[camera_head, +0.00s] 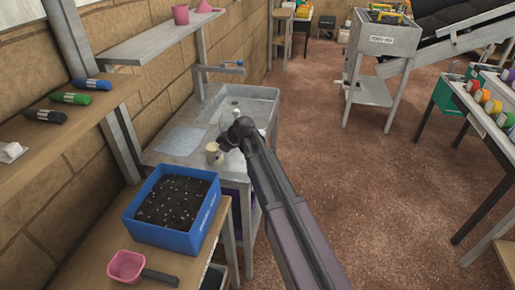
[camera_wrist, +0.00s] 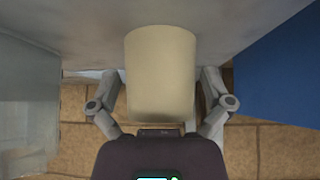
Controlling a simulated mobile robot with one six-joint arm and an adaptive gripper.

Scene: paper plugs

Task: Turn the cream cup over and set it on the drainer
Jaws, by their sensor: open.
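The cream cup (camera_head: 212,155) stands on the grey sink bench, near its front edge. Its lower part shows plainly, but I cannot tell which end is up. In the wrist view the cream cup (camera_wrist: 160,72) fills the middle, between the spread fingers of my gripper (camera_wrist: 160,95). The fingers are open, one on each side, with a gap to the cup's sides. In the head view my gripper (camera_head: 224,146) is at the cup's right, partly hidden by my arm. A flat pale blue sheet (camera_head: 182,139), possibly the drainer, lies on the bench behind the cup.
A shelf (camera_head: 165,47) overhangs the left. The brown floor (camera_head: 330,170) on the right is open.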

